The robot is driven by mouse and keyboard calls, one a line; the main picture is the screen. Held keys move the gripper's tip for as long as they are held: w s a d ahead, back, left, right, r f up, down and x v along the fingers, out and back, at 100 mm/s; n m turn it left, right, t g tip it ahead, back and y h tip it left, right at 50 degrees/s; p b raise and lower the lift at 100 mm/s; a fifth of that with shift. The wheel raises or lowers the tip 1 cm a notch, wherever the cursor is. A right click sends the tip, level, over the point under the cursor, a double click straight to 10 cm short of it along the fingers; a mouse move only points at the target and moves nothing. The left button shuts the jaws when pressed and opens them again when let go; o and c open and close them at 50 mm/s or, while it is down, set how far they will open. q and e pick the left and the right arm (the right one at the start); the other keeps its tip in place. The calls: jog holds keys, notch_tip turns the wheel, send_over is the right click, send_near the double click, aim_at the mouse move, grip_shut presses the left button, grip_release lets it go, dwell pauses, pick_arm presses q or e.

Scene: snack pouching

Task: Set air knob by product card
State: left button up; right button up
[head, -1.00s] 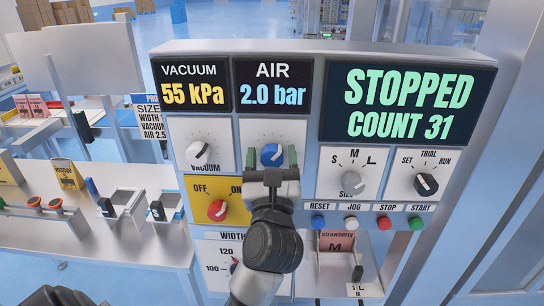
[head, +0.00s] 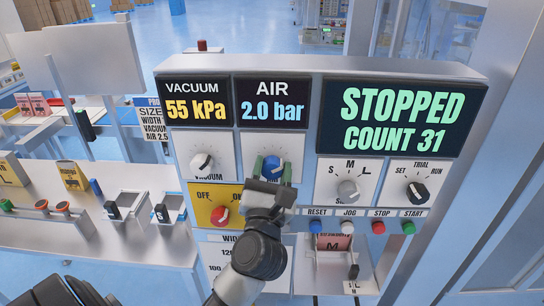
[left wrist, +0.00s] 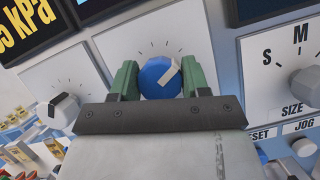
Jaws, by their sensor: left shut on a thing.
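The blue air knob (head: 272,166) sits on a white dial plate under the AIR display (head: 272,104), which reads 2.0 bar. My left gripper (left wrist: 159,80) has its green fingers on both sides of this knob and is shut on it. In the left wrist view the knob (left wrist: 155,78) shows a white pointer mark turned to the upper right. The product card (head: 152,118) stands left of the panel, partly cut off by it; its lines SIZE, WIDTH, VACUUM and AIR 2.5 show. My right gripper is not in view.
The vacuum knob (head: 202,163) is left of the air knob, with a red OFF/ON switch (head: 221,215) below it. The size knob (head: 348,191) and mode knob (head: 419,192) are to the right, above several buttons. The large display (head: 402,117) reads STOPPED, COUNT 31.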

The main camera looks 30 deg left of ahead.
pick_arm(q)
jog(key=m+h+p, duration=0.1)
jog(key=m+p, duration=0.1)
jog(key=m, duration=0.1)
jog(key=shift+r+t+h, duration=0.2)
jog(key=shift+t+h, duration=0.1)
jog(key=shift+h, duration=0.1)
jog(key=shift+f+m+h+p, duration=0.15)
jog(key=shift+m+h+p, duration=0.35)
jog(key=shift+m+p, duration=0.5)
jog(key=shift+m, duration=0.4)
jog(key=o, duration=0.9)
jog(key=shift+f, duration=0.1)
